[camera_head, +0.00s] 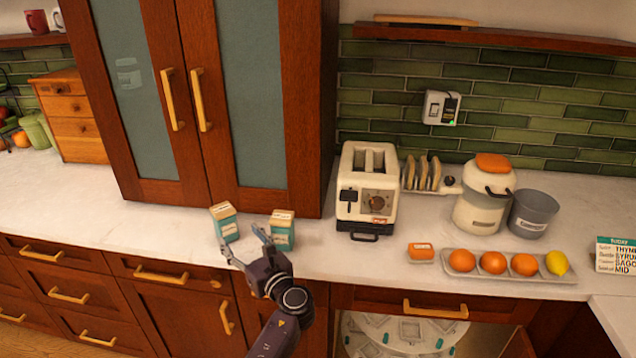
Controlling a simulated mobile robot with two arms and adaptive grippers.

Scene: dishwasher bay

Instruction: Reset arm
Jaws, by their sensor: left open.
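My left gripper (243,243) reaches up from the bottom of the head view to the front edge of the white counter (130,228). Its fingers are spread and nothing shows between them. Two small teal and cream boxes stand on the counter just beyond it. The left box (225,222) is tilted in the picture and close to one fingertip. The right box (282,229) is close to the other fingertip, which partly overlaps it. I cannot tell whether either finger touches a box. My right gripper is out of view.
A tall cabinet (225,100) stands behind the boxes. To the right are a toaster (366,195), a toast rack (425,177), a canister (483,205), a grey bin (533,213) and a fruit tray (510,274). Below, a lower compartment (395,335) is open.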

